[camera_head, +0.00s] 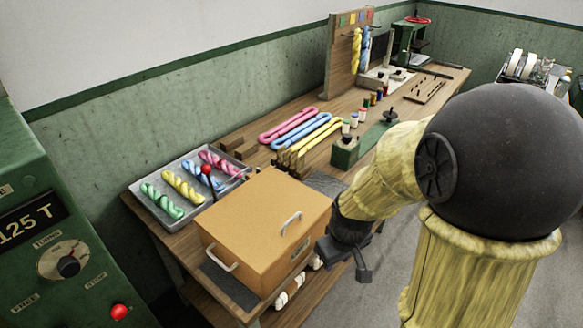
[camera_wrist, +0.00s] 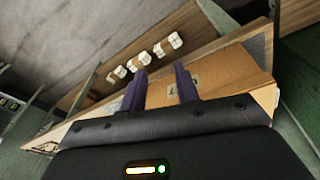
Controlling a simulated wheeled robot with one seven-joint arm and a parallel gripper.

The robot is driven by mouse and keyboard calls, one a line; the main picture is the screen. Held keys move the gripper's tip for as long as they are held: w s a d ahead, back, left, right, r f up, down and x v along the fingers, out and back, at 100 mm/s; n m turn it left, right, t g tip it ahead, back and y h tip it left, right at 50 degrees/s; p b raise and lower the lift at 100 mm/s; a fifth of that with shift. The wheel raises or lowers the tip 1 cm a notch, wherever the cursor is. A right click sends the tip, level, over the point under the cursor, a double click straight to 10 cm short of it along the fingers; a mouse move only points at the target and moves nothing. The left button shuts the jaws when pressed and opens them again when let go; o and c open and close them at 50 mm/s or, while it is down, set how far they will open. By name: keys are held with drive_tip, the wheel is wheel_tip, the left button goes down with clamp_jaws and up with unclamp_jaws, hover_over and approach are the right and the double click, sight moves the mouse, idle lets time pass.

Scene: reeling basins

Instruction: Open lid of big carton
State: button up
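The big carton (camera_head: 250,242) is a tan box on the near end of the wooden bench, with its flat lid (camera_head: 262,205) down. One pale handle (camera_head: 291,222) is on the lid near the right edge, and another (camera_head: 222,259) is at the left front. A small label shows on its right side. My gripper (camera_head: 346,264) is just right of the carton, at about its height. In the wrist view, my gripper (camera_wrist: 160,83) has two dark fingers apart with nothing held between them. The carton's tan side (camera_wrist: 215,72) lies beyond and right of them; contact cannot be told.
A metal tray (camera_head: 143,190) of coloured skeins and a red-knobbed lever (camera_head: 206,170) stand behind the carton. Coloured skeins, wooden blocks and a green device (camera_head: 345,152) lie farther along the bench. White-wrapped bundles (camera_wrist: 168,44) lie on the lower shelf. Floor is clear to the right.

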drive_tip(key=w+a+r+n+g+p, duration=0.1)
drive_tip(key=w+a+r+n+p, duration=0.3)
drive_tip(key=w+r+n+p, duration=0.7)
drive_tip(key=r+n+g+p, duration=0.1)
drive_tip(key=n+p, duration=1)
drive_tip(key=p, duration=0.4)
hover_over(292, 218)
drive_tip(key=shift+f, duration=0.1)
drive_tip(key=shift+f, duration=0.15)
drive_tip(key=shift+f+b, duration=3.95)
drive_tip(key=shift+f, duration=1.7)
clamp_jaws()
drive_tip(key=shift+r, duration=0.1)
